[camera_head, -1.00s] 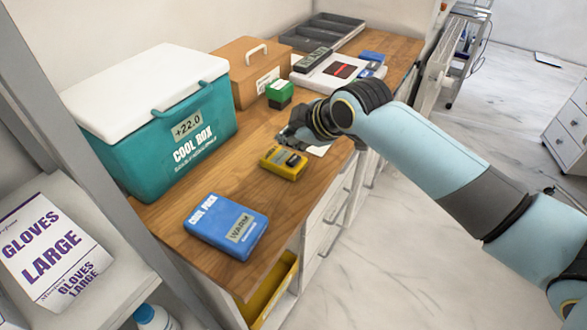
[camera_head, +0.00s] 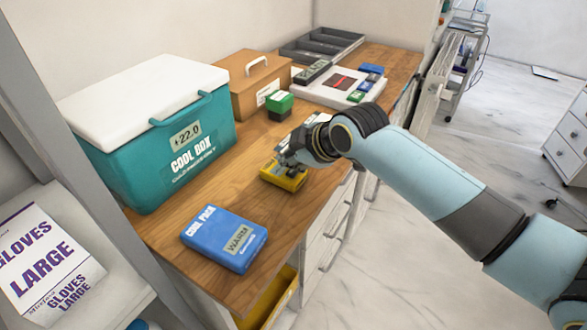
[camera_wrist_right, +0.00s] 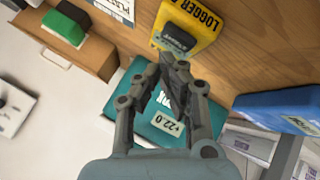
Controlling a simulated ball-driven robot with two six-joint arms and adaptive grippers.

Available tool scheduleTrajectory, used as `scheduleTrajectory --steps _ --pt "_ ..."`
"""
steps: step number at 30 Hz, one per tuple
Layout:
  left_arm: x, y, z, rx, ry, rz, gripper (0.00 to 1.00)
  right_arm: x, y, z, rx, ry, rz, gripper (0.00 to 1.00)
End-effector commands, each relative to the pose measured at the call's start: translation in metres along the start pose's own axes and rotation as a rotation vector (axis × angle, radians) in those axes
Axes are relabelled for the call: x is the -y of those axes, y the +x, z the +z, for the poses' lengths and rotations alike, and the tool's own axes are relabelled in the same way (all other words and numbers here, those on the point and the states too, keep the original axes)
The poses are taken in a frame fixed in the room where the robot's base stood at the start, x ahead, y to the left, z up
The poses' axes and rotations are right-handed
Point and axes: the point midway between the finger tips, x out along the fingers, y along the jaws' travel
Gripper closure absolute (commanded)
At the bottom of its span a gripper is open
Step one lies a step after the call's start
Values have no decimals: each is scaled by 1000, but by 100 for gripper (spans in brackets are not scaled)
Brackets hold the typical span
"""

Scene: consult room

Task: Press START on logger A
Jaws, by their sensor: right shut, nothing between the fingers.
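The yellow logger (camera_head: 280,178) lies on the wooden counter, partly hidden by my right gripper (camera_head: 287,160). In the right wrist view the yellow logger (camera_wrist_right: 202,22) shows the word LOGGER, cut off by the top edge, and a dark panel on its face. My right gripper (camera_wrist_right: 174,60) is shut and empty, its fingertips just beside the dark panel in that view. I cannot tell if they touch the logger. My left gripper is not in view.
A blue cool pack (camera_head: 222,238) marked WARM lies nearer on the counter (camera_head: 185,195). A teal cool box (camera_head: 160,165) stands at the left. A green box (camera_head: 279,105), a brown case (camera_head: 250,80) and a grey tray (camera_head: 322,42) stand farther back.

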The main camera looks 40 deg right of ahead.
Motion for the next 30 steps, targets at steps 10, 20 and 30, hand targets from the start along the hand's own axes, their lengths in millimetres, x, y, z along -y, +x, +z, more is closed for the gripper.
scheduleTrajectory --steps 10,20,30 --pt "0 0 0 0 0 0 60 0 0 0 0 0 0 100" --pt "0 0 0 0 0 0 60 0 0 0 0 0 0 100" --pt "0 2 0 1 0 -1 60 4 6 4 1 0 -1 100"
